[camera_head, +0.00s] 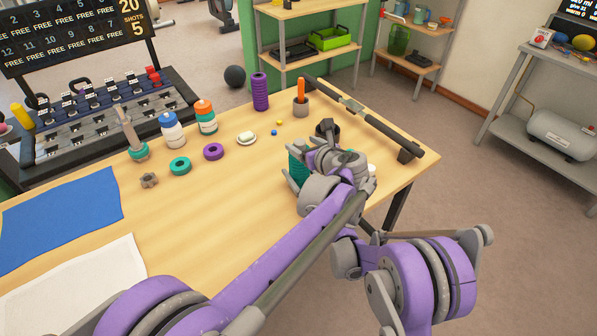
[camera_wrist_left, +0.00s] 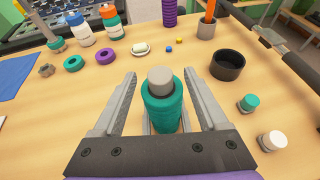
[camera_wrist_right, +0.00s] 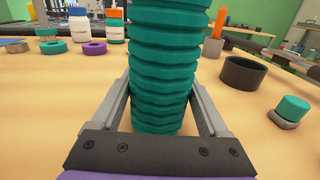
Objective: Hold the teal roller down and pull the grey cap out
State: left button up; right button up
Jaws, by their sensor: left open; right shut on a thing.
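The teal roller (camera_wrist_left: 162,108) stands upright on the table, with the grey cap (camera_wrist_left: 160,80) in its top. My left gripper (camera_wrist_left: 160,74) is open above the roller, its fingers spread on either side of the cap with gaps showing. My right gripper (camera_wrist_right: 164,108) is shut on the ribbed side of the teal roller (camera_wrist_right: 164,60), low down; the cap is out of that view. In the head view only a strip of the teal roller (camera_head: 297,168) shows; my left gripper (camera_head: 318,160) and arm hide the rest and the cap.
A black cup (camera_wrist_left: 227,65), a small teal-topped jar (camera_wrist_left: 249,103) and a white-topped jar (camera_wrist_left: 273,140) stand right of the roller. A dark bar (camera_head: 365,118) runs along the table's far right edge.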

aim_at(299, 140)
pick_arm(q)
jog(key=shift+x, duration=2.65)
grip_shut()
jog(key=shift+r, duration=0.2)
dwell(0.4)
jog(key=shift+r, duration=2.05)
